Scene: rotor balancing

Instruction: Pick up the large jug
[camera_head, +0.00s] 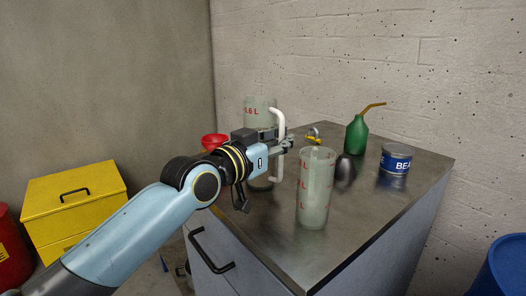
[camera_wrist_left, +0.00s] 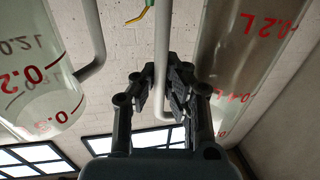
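The large jug (camera_head: 258,112) is clear with red markings and a white handle (camera_head: 279,121). It stands at the back left of the bench, its middle hidden behind my left arm. My left gripper (camera_head: 286,143) is at the lower part of the handle. In the left wrist view, the handle (camera_wrist_left: 162,45) passes between the gripper's fingers (camera_wrist_left: 161,84), which close on it from both sides. The jug's wall (camera_wrist_left: 240,50) shows at the right there. I cannot tell if its base touches the bench. My right gripper is not in view.
A smaller clear jug (camera_head: 315,190) stands close in front; it also shows in the left wrist view (camera_wrist_left: 30,70). A dark rounded object (camera_head: 345,171), green oil can (camera_head: 357,135), blue can (camera_head: 396,159) and red funnel (camera_head: 213,141) are on the bench (camera_head: 380,215).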

